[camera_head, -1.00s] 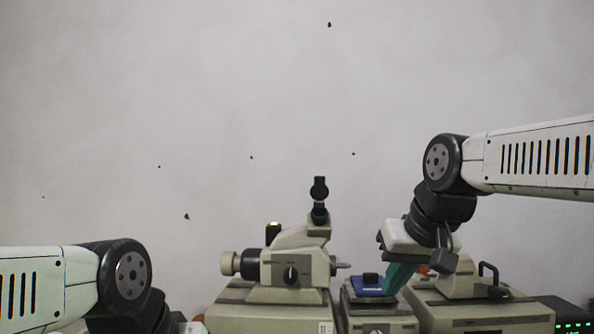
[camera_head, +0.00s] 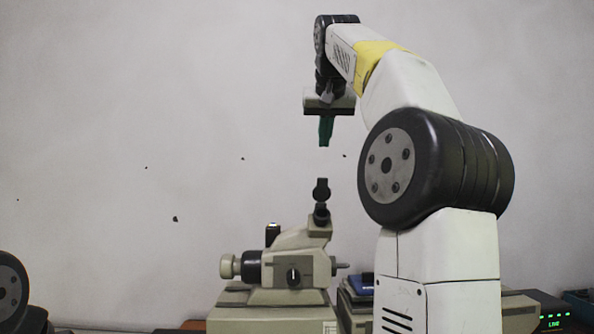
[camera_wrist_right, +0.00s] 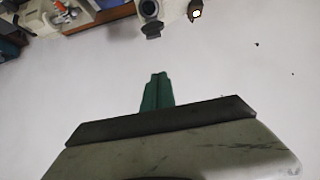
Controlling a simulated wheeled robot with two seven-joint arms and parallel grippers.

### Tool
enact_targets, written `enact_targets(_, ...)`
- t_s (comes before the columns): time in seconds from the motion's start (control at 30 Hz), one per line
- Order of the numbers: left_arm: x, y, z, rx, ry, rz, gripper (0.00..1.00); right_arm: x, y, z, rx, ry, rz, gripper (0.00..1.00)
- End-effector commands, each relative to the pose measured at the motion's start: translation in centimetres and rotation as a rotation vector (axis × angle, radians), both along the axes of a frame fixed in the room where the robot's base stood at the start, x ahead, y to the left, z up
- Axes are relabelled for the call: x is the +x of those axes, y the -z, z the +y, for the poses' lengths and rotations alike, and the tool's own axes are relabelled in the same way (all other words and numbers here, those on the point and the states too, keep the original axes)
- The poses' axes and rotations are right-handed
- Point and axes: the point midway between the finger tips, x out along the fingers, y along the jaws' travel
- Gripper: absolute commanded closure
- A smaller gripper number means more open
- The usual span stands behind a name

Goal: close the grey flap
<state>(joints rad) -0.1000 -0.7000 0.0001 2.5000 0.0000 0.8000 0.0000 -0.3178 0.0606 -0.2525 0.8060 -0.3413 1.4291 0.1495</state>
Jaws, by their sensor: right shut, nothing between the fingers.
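I cannot make out a grey flap in either view. My right gripper (camera_head: 325,141) is shut and empty, its green fingers pointing down, high in front of the wall and above the microscope's eyepiece in the head view. In the right wrist view the shut fingers (camera_wrist_right: 158,77) touch nothing, with bare wall around them. My right arm covers much of the equipment at the right of the head view. My left gripper is out of view; only a dark joint of my left arm shows at the lower left edge.
A beige microscope (camera_head: 290,262) stands at the bottom middle, below my right gripper. A blue-topped object (camera_head: 361,284) is partly hidden behind my right arm. A device with a green display (camera_head: 553,318) is at the lower right. The air before the wall at left is clear.

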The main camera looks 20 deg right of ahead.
Motion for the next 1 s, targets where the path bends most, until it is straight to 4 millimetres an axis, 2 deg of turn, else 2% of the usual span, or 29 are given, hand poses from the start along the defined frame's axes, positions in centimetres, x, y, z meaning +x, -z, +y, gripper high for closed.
enact_targets(0.43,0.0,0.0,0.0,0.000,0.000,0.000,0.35,6.7,6.2,-1.9,0.000,0.002,0.004,1.00)
enact_targets(0.5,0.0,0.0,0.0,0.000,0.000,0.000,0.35,5.5,6.3,-1.4,0.003,-0.004,-0.001,1.00)
enact_targets(0.7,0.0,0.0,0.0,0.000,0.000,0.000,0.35,3.8,7.4,-1.0,0.003,-0.003,0.000,1.00)
enact_targets(1.0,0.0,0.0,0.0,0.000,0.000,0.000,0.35,3.1,7.9,-0.8,0.002,-0.002,0.001,1.00)
